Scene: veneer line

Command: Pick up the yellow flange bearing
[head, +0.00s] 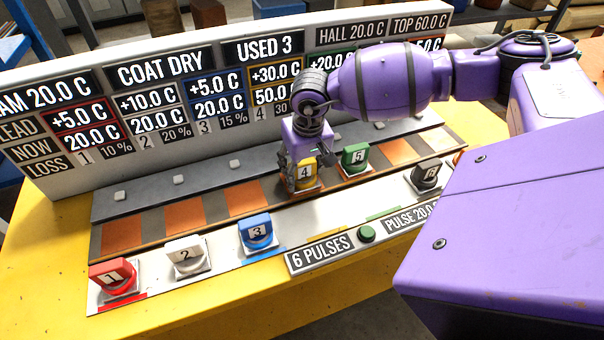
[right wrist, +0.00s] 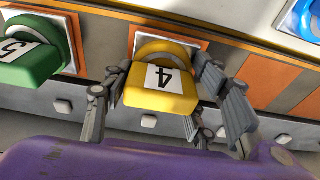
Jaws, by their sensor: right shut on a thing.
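The yellow flange bearing (head: 304,174), marked 4, stands on an orange square of the dark strip behind the white front rail. It also shows in the right wrist view (right wrist: 163,91), between the fingers. My right gripper (head: 309,160) is above and around it, with its fingers (right wrist: 163,95) shut on its sides. The bearing looks to be at the strip; I cannot tell whether it is lifted clear. My left gripper is not in view.
A green bearing 5 (head: 355,157) stands just right of the yellow one. Red 1 (head: 113,277), white 2 (head: 187,257), blue 3 (head: 257,232) and dark 6 (head: 426,174) stand on the front rail. A green button (head: 367,234) is in front. The display board (head: 75,190) rises behind.

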